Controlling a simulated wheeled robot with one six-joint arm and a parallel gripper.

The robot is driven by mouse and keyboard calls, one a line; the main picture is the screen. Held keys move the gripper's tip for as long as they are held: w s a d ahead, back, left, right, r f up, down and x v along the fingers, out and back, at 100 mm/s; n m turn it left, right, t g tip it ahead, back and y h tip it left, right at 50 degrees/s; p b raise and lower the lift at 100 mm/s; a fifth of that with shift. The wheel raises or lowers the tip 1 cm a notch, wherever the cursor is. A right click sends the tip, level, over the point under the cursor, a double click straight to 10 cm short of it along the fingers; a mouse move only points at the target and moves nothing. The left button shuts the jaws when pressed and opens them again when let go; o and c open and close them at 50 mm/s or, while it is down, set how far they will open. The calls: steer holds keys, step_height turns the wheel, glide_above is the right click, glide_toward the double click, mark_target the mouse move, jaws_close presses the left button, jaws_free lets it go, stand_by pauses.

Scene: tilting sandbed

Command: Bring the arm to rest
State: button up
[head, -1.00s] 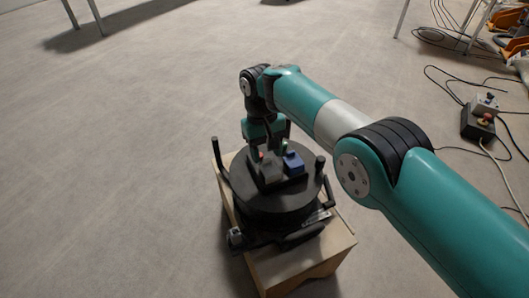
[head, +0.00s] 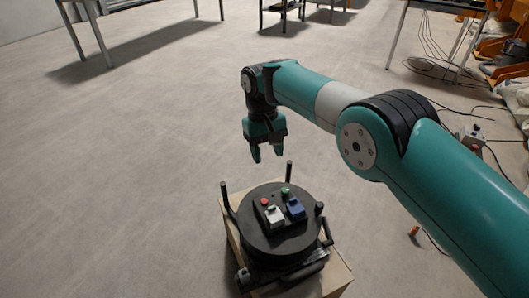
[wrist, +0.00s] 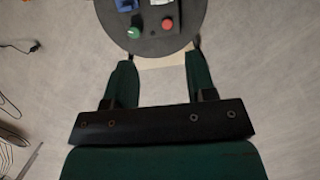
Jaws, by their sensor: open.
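My gripper (head: 267,154) hangs at the end of my teal arm, fingers pointing down, open and empty. It is above and behind the round black platform (head: 254,236) in the head view, apart from it. In the wrist view my two green fingers (wrist: 155,78) are spread wide, and the edge of the platform (wrist: 160,46) shows beyond them. On the platform sits a small black box with a red button (head: 264,201), a green button (head: 286,191), a white block (head: 275,216) and a blue block (head: 295,208).
The platform stands on a wooden box (head: 337,279), with black upright posts around its rim. A control box (head: 472,134) with cables lies on the floor at right. Tables stand at the back. The floor to the left is clear.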

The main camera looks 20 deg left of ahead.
steer(key=s+d+r+y, duration=0.1)
steer(key=s+d+r, duration=0.1)
steer(key=d+r, duration=0.65)
steer(key=s+d+r+y, duration=0.2)
steer(key=s+d+r, duration=0.1)
steer(key=d+r, duration=0.6)
steer(key=s+d+r+t+y, duration=0.1)
steer(key=s+d, duration=0.3)
steer(key=s, duration=0.3)
steer(key=s+d+r+m+y, duration=0.1)
steer(key=s+d, duration=0.2)
steer(key=s, duration=0.4)
steer(key=s+d+t+y, duration=0.1)
steer(key=s+d, duration=0.3)
steer(key=s, duration=0.3)
step_height(320, 180, up, 21)
steer(key=p, duration=2.1)
steer(key=shift+s, duration=0.25)
steer(key=shift+r, duration=0.1)
